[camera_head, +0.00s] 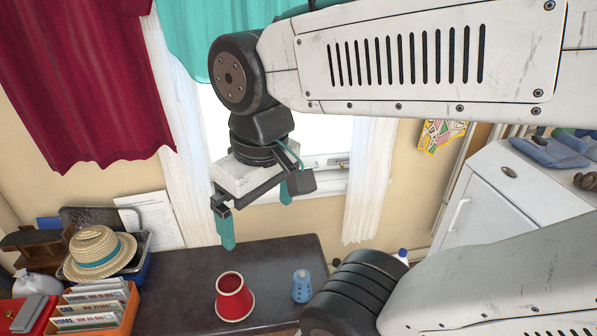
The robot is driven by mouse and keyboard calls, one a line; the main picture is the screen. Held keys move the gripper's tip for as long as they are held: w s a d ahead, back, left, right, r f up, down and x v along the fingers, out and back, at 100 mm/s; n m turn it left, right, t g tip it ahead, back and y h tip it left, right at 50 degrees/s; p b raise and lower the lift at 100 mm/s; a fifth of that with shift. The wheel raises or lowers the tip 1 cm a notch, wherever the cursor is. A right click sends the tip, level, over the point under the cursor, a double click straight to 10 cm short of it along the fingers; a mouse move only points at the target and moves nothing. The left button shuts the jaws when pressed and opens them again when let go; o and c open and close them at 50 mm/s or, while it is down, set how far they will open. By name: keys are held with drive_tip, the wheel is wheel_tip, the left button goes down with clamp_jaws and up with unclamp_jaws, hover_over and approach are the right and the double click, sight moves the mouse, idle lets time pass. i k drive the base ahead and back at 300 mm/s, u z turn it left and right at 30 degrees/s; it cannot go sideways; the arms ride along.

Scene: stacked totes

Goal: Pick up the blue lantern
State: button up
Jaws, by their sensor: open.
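The blue lantern (301,288) is a small, light blue piece with a narrower top, and it seems to stand upright on the dark tabletop (180,282). My gripper (257,211) has two teal fingertips spread wide apart with nothing between them. It hangs above the table, up and to the left of the lantern, in front of the window, and does not touch it. My arm's dark joint shows close to the lantern's right side in the picture, but the lantern is mostly unhidden.
A red tapered pot-like piece (233,297) stands just left of the lantern. A straw hat (99,252) on a tote and an orange box of files (125,318) fill the table's left end. A white cabinet (490,200) stands at right. The tabletop behind the red piece is clear.

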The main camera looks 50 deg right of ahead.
sight(301, 292)
drive_tip(key=z, duration=1.7)
drive_tip(key=k, duration=1.2)
drive_tip(key=u, duration=1.3)
drive_tip(key=i, duration=0.5)
drive_tip(key=u, duration=0.1)
